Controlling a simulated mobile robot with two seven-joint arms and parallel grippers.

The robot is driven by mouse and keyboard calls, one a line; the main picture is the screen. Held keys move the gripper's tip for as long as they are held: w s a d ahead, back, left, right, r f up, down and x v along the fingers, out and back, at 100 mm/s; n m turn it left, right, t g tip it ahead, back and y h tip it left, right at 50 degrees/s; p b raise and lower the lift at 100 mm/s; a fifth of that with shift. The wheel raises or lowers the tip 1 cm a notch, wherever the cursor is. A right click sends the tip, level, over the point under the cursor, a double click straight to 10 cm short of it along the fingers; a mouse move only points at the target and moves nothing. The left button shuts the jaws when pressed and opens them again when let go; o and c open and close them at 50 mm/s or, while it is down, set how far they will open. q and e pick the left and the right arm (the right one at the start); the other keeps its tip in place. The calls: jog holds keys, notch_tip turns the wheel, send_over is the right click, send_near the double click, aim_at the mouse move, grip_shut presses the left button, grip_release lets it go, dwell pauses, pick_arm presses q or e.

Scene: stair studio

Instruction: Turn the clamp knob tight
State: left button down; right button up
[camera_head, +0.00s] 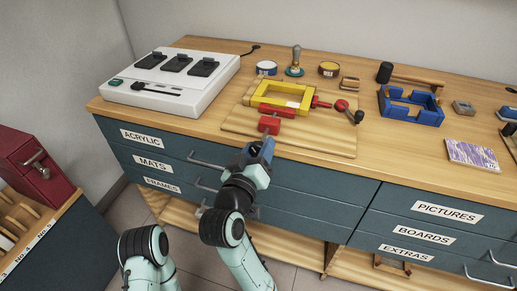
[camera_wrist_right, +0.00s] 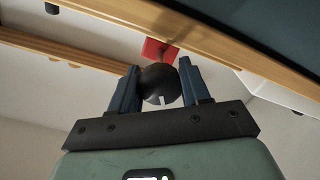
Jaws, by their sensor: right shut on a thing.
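A yellow frame clamp (camera_head: 284,97) with red fittings lies on a pale wooden board (camera_head: 321,139) on the bench. A red block (camera_head: 269,124) stands at its near side. My right gripper (camera_head: 262,149) is at the board's front edge, just in front of that block. In the right wrist view a round black knob (camera_wrist_right: 158,86) with a white mark sits between the fingers of my right gripper (camera_wrist_right: 160,75), which is shut on it. A red square piece (camera_wrist_right: 158,50) shows behind the knob. The gripper hides the knob in the head view. My left gripper is out of view.
A red crank with a black handle (camera_head: 358,116) lies at the board's right. A white control box (camera_head: 171,82) stands at the left. A blue holder (camera_head: 411,106) and a mallet (camera_head: 411,78) lie at the right. Drawer handles (camera_head: 207,161) jut from the bench front.

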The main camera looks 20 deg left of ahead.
jog(key=o, duration=1.1)
jog(key=shift+c, duration=0.2)
jog(key=shift+s, duration=0.15)
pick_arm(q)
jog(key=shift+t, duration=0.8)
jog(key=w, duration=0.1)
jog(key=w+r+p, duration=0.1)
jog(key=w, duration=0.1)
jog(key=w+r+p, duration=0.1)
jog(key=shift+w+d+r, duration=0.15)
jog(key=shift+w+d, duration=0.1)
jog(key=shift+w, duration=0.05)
pick_arm(e)
jog(key=s, duration=1.3)
jog(key=shift+a, duration=0.3)
jog(key=shift+s+r, duration=0.1)
